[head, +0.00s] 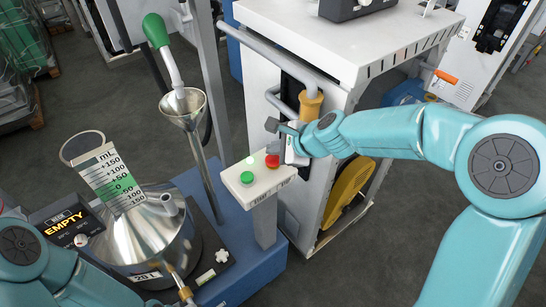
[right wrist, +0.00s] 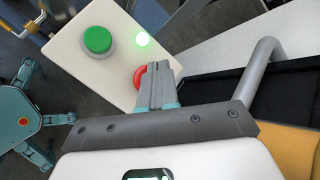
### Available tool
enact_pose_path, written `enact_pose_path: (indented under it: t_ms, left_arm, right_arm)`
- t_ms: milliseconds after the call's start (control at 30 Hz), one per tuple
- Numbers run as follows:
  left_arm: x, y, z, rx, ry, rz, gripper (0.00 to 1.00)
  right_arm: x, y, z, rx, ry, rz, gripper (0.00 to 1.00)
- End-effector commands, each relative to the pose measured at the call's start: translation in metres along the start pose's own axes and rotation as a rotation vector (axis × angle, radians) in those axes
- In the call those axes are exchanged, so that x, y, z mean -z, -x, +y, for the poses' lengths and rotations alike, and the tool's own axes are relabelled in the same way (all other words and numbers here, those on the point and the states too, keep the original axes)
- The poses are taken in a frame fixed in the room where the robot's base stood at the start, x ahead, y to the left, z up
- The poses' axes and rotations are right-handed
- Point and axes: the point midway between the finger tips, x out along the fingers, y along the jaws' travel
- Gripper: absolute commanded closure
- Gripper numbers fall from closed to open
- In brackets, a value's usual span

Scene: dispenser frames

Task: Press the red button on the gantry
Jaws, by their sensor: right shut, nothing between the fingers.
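The red button (head: 272,161) is on top of a white control box (head: 262,187) on a post, beside a green button (head: 247,178) and a lit green lamp (head: 251,160). In the right wrist view the red button (right wrist: 138,76) is partly hidden behind my fingers. My right gripper (head: 284,127) is shut and empty, close to the red button. In the right wrist view its fingertips (right wrist: 158,66) overlap the button's edge; I cannot tell whether they touch it. Part of my left arm shows at lower left, its gripper out of sight.
A steel vessel (head: 150,235) with a funnel (head: 184,108) and an "EMPTY" display (head: 66,222) stands left on a blue base. A white cabinet (head: 300,42) with grey handle bars and a yellow cylinder (head: 310,104) stands close behind my right gripper. Floor is clear at lower right.

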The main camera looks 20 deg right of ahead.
Motion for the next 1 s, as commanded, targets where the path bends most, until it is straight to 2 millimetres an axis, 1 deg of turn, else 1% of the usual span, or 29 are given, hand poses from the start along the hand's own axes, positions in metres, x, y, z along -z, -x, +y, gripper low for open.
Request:
enact_pose_path:
  t_ms: [333,600,1000]
  left_arm:
    - [0.0000,-0.0004,-0.0001,0.000,0.000,0.000,1.00]
    - [0.0001,-0.0083,-0.0030,0.000,0.000,0.000,1.00]
    - [0.0002,-0.0079,-0.0029,0.000,0.000,0.000,1.00]
  right_arm:
    - [0.0002,-0.0003,0.0002,0.000,0.000,0.000,1.00]
    - [0.0048,-0.0065,0.0049,0.000,0.001,0.000,1.00]
    - [0.0046,-0.0062,0.0048,0.000,0.000,0.000,1.00]
